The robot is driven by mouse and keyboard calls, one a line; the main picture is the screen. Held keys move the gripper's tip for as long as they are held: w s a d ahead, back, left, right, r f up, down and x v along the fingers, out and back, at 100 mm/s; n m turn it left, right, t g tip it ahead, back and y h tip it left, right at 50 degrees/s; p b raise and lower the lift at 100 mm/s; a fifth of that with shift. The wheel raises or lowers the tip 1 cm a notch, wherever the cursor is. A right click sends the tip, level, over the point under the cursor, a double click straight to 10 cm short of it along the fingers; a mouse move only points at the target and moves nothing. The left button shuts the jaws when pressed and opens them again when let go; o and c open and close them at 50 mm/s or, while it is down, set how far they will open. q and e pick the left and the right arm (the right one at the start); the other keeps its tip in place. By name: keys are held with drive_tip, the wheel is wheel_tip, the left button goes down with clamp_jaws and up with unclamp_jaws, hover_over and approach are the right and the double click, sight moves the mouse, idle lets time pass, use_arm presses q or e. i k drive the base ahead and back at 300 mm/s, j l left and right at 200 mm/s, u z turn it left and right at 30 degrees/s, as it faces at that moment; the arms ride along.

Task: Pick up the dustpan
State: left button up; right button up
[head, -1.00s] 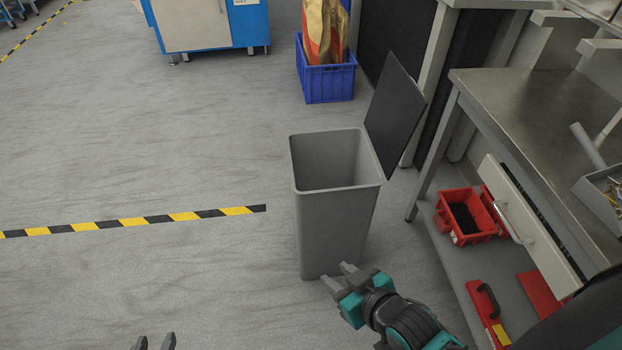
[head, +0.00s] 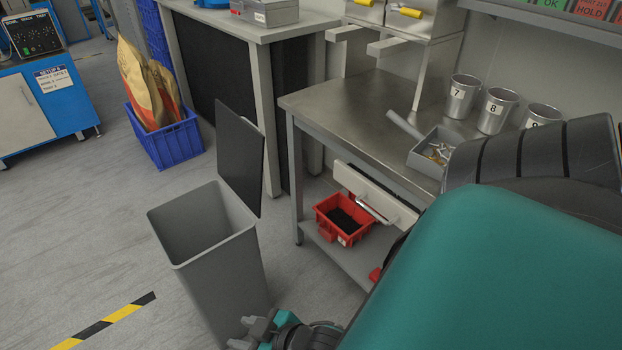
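The dustpan (head: 425,160) is a grey metal pan with a tube-like handle pointing to the upper left. It lies on the steel workbench (head: 345,100) near its front edge, with small loose pieces in it. My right arm's large teal link covers the bench just below and in front of it. My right gripper (head: 244,333) is at the bottom edge, low beside the grey bin and well away from the dustpan. Its fingertips look apart, with nothing seen between them. My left gripper is out of view.
A grey bin (head: 225,280) with its dark lid up stands left of the bench. A partly open drawer (head: 370,195) and a red crate (head: 325,228) are below the benchtop. Numbered metal cups (head: 462,97) stand behind the dustpan. Floor at left is open.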

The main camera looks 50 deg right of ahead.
sight(430, 157)
drive_tip(key=z, duration=2.25)
drive_tip(key=u, duration=0.4)
drive_tip(key=j+u, duration=0.15)
drive_tip(key=u, duration=0.3)
drive_tip(key=j+u, duration=0.1)
drive_tip(key=u, duration=0.3)
drive_tip(key=z, duration=1.6)
drive_tip(key=i+j+z, duration=0.3)
drive_tip(key=k+l, duration=0.05)
